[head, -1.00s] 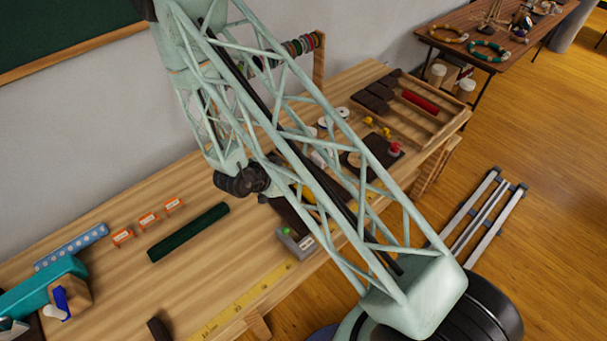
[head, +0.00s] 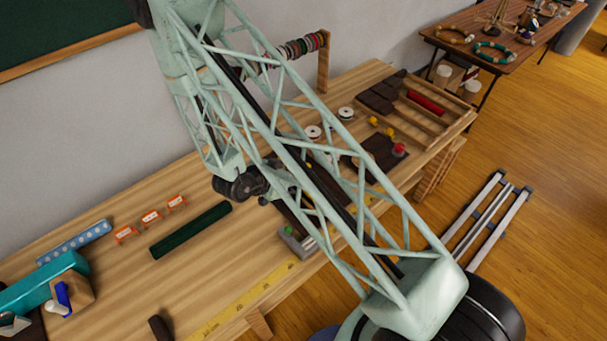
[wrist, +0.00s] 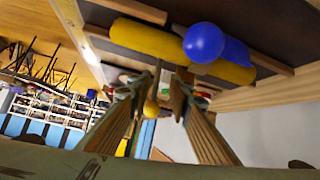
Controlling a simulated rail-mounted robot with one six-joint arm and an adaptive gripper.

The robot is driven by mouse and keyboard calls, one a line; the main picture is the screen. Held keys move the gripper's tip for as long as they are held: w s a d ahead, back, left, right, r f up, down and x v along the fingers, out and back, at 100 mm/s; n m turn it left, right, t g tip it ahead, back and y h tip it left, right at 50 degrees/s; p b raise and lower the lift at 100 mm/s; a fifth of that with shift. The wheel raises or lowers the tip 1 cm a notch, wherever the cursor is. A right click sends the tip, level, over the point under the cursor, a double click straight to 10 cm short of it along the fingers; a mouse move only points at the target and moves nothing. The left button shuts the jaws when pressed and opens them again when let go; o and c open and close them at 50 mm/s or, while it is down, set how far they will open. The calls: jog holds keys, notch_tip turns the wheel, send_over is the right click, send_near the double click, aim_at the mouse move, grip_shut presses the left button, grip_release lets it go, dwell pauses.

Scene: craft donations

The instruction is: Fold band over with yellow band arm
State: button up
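In the wrist view, a yellow roller-like bar (wrist: 150,38) with a blue ball-shaped end (wrist: 203,43) lies across a dark wooden board, close beyond my fingers. I take it for the yellow band arm. My gripper (wrist: 160,80) points toward it with its two long fingers apart. A small yellow ball (wrist: 151,109) shows in the gap between them; I cannot tell how far off it is. No grip on the bar is visible. In the head view, my lattice arm covers the gripper and most of the dark device, whose grey end (head: 296,241) has a green button. The band cannot be made out.
A dark green bar (head: 190,230) and several orange-and-white cards (head: 151,218) lie left on the table. A yellow ruler (head: 245,298) runs along the front edge. White spools (head: 313,133), a dark mat with a red knob (head: 399,150) and a wooden tray (head: 440,125) stand right.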

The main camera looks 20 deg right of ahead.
jog(key=shift+s, duration=0.1)
jog(key=v, duration=1.2)
dwell(0.4)
dwell(0.6)
